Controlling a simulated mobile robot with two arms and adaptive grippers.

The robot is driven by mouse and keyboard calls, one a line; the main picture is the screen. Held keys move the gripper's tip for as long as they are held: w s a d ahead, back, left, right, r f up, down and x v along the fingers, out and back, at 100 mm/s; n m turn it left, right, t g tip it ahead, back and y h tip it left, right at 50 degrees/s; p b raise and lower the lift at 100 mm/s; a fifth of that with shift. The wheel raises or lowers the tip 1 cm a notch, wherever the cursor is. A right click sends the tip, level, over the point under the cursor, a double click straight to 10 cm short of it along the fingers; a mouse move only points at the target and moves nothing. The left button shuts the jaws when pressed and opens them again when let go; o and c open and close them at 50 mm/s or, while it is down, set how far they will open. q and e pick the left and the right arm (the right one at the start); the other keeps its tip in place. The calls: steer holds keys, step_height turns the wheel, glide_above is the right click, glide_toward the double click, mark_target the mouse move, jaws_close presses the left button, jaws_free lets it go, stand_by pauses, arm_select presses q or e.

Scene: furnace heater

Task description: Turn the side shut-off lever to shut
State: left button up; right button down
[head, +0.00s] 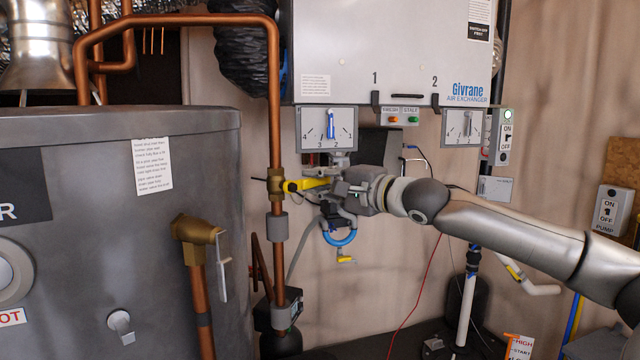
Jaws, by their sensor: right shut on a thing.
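A yellow lever (309,184) sits on a brass valve (275,184) in the upright copper pipe, left of the middle in the head view. The lever points right from the valve, roughly level and across the pipe. My right gripper (328,190) comes in from the right and is shut on the outer part of the lever. Its fingers hide the lever's outer end. My left gripper is not in view.
A grey tank (90,220) with a brass fitting (195,230) stands close on the left. The air exchanger (390,50) and its dial (327,130) are above my gripper. A blue ring-shaped handle (340,239) and a small yellow handle (345,259) are just below it.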

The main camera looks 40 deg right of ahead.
mark_target(322, 181)
steer(key=shift+f, duration=0.1)
steer(key=c, duration=1.4)
jaws_free()
steer(key=shift+o, duration=0.2)
steer(key=shift+s+d, duration=0.35)
steer(key=shift+s, duration=1.15)
steer(key=s+d, duration=0.1)
steer(key=s, duration=0.7)
steer(key=shift+s+d, duration=0.2)
steer(key=shift+s, duration=0.2)
